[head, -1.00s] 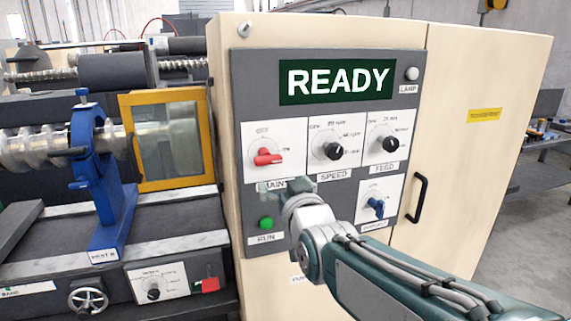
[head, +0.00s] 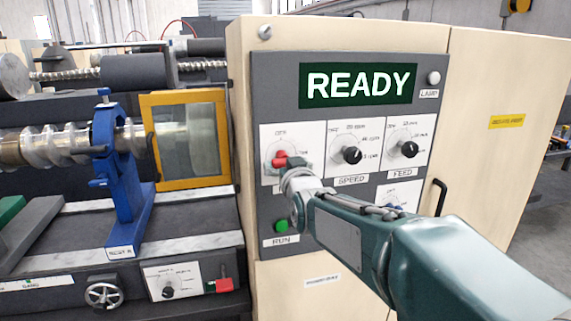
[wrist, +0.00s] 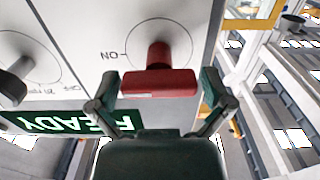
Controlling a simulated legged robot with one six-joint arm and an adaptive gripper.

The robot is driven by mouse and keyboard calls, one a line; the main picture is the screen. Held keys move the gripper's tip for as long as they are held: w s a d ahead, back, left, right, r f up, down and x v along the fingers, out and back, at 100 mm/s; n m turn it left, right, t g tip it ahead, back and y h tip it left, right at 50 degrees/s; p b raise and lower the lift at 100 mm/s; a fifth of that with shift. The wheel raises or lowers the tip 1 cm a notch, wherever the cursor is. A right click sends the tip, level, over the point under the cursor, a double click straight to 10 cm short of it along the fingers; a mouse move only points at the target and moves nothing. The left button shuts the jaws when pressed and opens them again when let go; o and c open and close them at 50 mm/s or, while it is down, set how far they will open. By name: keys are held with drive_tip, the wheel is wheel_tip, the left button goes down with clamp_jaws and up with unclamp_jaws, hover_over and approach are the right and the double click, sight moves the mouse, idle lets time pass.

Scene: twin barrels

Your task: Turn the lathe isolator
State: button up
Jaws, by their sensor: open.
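The red isolator handle (head: 281,160) sits on a white plate on the grey control panel (head: 285,105), at the upper left under the display. My gripper (head: 291,165) is in front of it and partly hides it and its label. In the wrist view the red handle (wrist: 158,82) lies crosswise between the two open fingers of my gripper (wrist: 160,92), one finger near each end. A gap seems to show at each end; contact is hard to tell. The "ON" mark is beside the knob in the wrist view.
The display (head: 358,85) reads READY. The speed knob (head: 352,155) and feed knob (head: 409,149) are to the right. A green run button (head: 281,226) is below. My forearm covers much of the blue-handled switch (head: 397,208). A black door handle (head: 440,197) juts out at the right.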

drive_tip(key=c, duration=0.8)
drive_tip(key=shift+n, duration=0.3)
drive_tip(key=n, duration=1.4)
drive_tip(key=shift+f+n, duration=0.15)
drive_tip(key=shift+n, duration=1.45)
drive_tip(key=shift+f, duration=0.1)
